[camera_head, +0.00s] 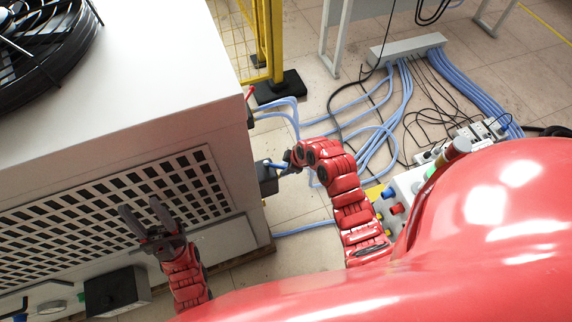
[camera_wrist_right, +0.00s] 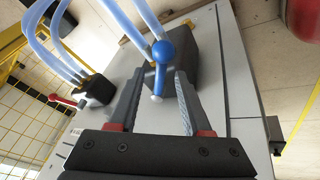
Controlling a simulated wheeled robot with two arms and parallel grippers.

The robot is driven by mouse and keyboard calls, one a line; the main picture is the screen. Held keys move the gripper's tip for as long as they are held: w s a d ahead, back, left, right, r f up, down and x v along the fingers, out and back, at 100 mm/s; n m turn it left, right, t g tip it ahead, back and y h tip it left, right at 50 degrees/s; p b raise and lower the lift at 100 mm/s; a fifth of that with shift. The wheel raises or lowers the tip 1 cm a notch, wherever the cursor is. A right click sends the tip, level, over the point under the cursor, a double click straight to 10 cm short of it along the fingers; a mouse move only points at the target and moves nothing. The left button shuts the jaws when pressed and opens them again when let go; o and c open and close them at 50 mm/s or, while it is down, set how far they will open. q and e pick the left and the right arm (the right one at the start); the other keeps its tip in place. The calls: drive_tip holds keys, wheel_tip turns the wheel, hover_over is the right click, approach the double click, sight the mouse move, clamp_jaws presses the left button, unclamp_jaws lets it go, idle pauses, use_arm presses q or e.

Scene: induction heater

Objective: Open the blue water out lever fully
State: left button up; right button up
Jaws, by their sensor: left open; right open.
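The blue water out lever (camera_wrist_right: 158,78) shows in the right wrist view at a dark valve block (camera_wrist_right: 182,68) on the grey machine's side. It has a round blue pivot and a short arm with a pale tip. My right gripper (camera_wrist_right: 158,73) is open, with one finger on each side of the lever arm; I cannot tell whether either finger touches it. In the head view my right gripper (camera_head: 288,160) is at the machine's right side by the dark block (camera_head: 267,180). My left gripper (camera_head: 139,205) is open and empty in front of the perforated panel.
A second dark block (camera_wrist_right: 97,90) with a red lever (camera_wrist_right: 62,101) sits beside the blue one. Blue hoses (camera_head: 280,112) run from the blocks to the floor. A yellow fence post (camera_head: 270,40) stands behind. A black box (camera_head: 117,290) juts out below my left gripper.

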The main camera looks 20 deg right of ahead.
drive_tip(key=shift+w+a+f, duration=0.1)
drive_tip(key=shift+f, duration=0.3)
clamp_jaws()
idle(1.3)
